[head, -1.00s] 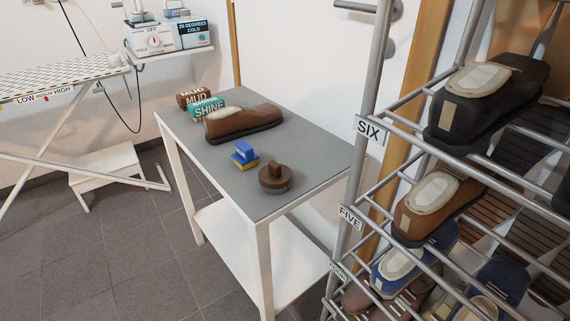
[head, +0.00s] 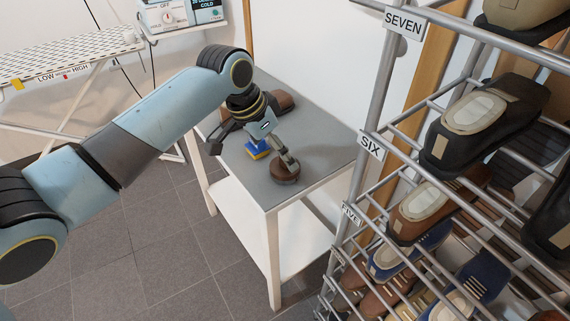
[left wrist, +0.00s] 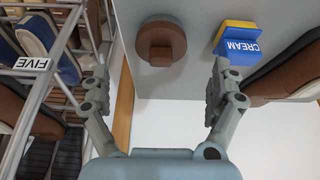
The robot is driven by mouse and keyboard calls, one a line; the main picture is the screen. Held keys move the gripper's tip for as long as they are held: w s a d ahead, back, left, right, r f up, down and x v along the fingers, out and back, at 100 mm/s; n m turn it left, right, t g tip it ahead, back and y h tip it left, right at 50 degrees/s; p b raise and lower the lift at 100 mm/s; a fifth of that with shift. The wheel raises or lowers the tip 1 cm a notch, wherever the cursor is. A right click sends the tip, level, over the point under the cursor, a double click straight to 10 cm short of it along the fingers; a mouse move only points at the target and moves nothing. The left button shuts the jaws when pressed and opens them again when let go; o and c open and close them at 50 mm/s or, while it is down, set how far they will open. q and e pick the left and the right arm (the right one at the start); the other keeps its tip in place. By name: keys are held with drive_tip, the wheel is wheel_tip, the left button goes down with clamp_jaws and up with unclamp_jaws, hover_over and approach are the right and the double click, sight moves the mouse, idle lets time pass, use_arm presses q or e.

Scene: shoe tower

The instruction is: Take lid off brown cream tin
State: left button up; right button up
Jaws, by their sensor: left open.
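The brown cream tin (head: 284,175) is a round, dark brown tin near the front corner of the grey table top. The lid sits on the tin. My left gripper (head: 254,156) is open and empty above the table, with one finger overlapping the tin's knob in the head view. Its two fingers stand wide apart in the left wrist view (left wrist: 161,74). I cannot tell whether the finger touches the tin. My right gripper is not in view.
A brown shoe (head: 283,101) lies farther back, partly hidden by my left arm. A metal shoe rack (head: 372,110) rises close on the right. An ironing board (head: 60,60) stands at the left.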

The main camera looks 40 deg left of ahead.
sight(278, 170)
use_arm(q)
drive_tip(key=x, duration=0.3)
drive_tip(key=b+x, duration=0.1)
drive_tip(key=x, duration=0.2)
drive_tip(key=shift+w+r, duration=0.15)
drive_tip(key=shift+w, duration=0.1)
drive_tip(key=shift+c, duration=0.3)
drive_tip(key=c, duration=0.9)
